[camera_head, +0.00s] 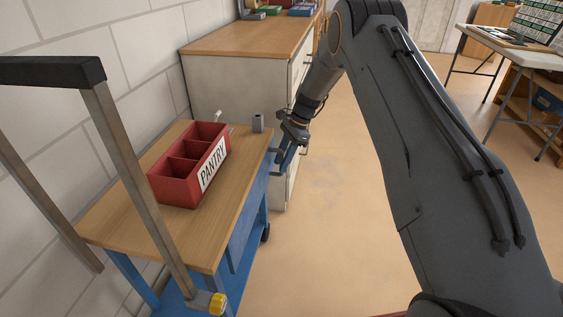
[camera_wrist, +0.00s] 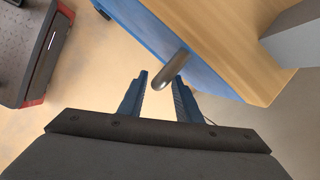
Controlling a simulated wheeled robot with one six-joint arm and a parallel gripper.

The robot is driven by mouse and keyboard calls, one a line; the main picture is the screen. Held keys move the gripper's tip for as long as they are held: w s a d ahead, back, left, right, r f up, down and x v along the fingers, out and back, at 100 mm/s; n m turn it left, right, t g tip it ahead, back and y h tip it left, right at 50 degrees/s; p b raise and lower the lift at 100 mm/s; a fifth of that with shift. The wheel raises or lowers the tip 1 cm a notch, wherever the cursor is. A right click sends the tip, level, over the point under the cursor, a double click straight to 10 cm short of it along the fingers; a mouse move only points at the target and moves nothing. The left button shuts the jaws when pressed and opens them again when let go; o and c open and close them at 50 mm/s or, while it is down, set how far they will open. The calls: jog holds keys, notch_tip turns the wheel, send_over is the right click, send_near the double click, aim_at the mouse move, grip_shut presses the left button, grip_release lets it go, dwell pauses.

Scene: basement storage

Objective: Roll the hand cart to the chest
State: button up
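The hand cart (camera_head: 235,215) has a wooden top and a blue frame. It stands along the wall at the left, below the chest (camera_head: 228,80), which has a pale body and a wooden top. My gripper (camera_head: 283,158) is at the cart's right side near its far corner. In the wrist view, my gripper (camera_wrist: 160,85) is open. A rounded metal bar (camera_wrist: 173,66) at the cart's blue edge (camera_wrist: 160,35) reaches between the fingertips, which are not closed on it. The cart's wheels are mostly hidden.
A red PANTRY box (camera_head: 172,190) and a small grey block (camera_head: 258,123) stand on the cart. Open floor (camera_head: 325,215) lies to the right. A white table (camera_head: 520,52) stands at the far right.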

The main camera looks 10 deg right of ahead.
jog(key=s+v, duration=0.1)
jog(key=v, duration=0.6)
jog(key=shift+w+r, duration=0.2)
jog(key=shift+w, duration=0.35)
jog(key=s+a+r+n+h, duration=0.15)
jog(key=s+r+n, duration=0.25)
jog(key=s+r, duration=0.5)
jog(key=s+a+r+n+h, duration=0.1)
jog(key=s+a+r+n, duration=0.2)
jog(key=s+r+n, duration=0.5)
jog(key=s+d+r+n+t+h, duration=0.1)
jog(key=s+n, duration=0.2)
jog(key=s, duration=1.1)
jog(key=s+d+n, duration=0.2)
jog(key=s, duration=1.2)
jog(key=d+r+m+p, duration=0.2)
jog(key=d+r+p, duration=0.7)
jog(key=p, duration=0.9)
jog(key=shift+r+h, duration=0.45)
jog(key=shift+s, duration=0.1)
